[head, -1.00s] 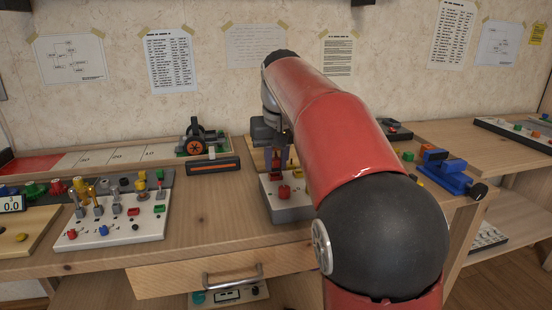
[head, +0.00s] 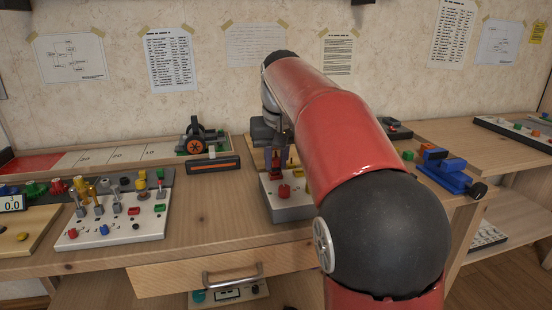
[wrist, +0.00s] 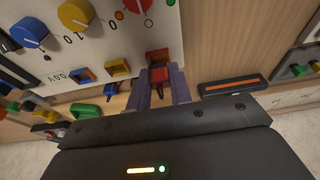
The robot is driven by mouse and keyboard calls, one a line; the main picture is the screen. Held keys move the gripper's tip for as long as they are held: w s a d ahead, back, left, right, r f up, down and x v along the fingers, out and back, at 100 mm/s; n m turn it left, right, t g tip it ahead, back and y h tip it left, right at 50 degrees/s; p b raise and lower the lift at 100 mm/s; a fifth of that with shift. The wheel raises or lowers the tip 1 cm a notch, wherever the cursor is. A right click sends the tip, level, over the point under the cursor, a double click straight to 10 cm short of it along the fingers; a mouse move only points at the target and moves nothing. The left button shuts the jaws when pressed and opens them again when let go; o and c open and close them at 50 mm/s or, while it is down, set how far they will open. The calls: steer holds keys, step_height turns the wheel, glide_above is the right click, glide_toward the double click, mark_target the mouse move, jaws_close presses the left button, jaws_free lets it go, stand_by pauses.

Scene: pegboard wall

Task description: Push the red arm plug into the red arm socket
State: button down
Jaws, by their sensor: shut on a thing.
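The red arm plug (wrist: 158,76) is a small red block between the two fingers of my gripper (wrist: 161,88) in the wrist view. My gripper is shut on it. Just beyond it, at the panel edge, is a red part (wrist: 158,56) that seems to be the red arm socket. The fingers and plug partly cover it, and I cannot tell how deep the plug sits. In the head view my gripper (head: 279,165) points down at the rear of the white control box (head: 292,213), behind its red knob (head: 284,191).
Beside the red part are a yellow-framed socket (wrist: 117,67) and a blue-framed socket (wrist: 86,74). Blue (wrist: 30,31) and yellow (wrist: 75,14) knobs stand on the panel. A black bar with an orange stripe (head: 213,164) lies left of the box. A switch panel (head: 115,229) stands further left.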

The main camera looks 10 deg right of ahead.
mark_target(276, 159)
steer(key=shift+f+b, duration=0.45)
steer(key=shift+f, duration=0.25)
steer(key=c, duration=1.2)
jaws_free()
steer(key=shift+r, duration=0.15)
step_height(276, 159, up, 3)
steer(key=p, duration=0.2)
steer(key=shift+f+p, duration=0.2)
steer(key=shift+p, duration=0.2)
steer(key=shift+r, duration=1.1)
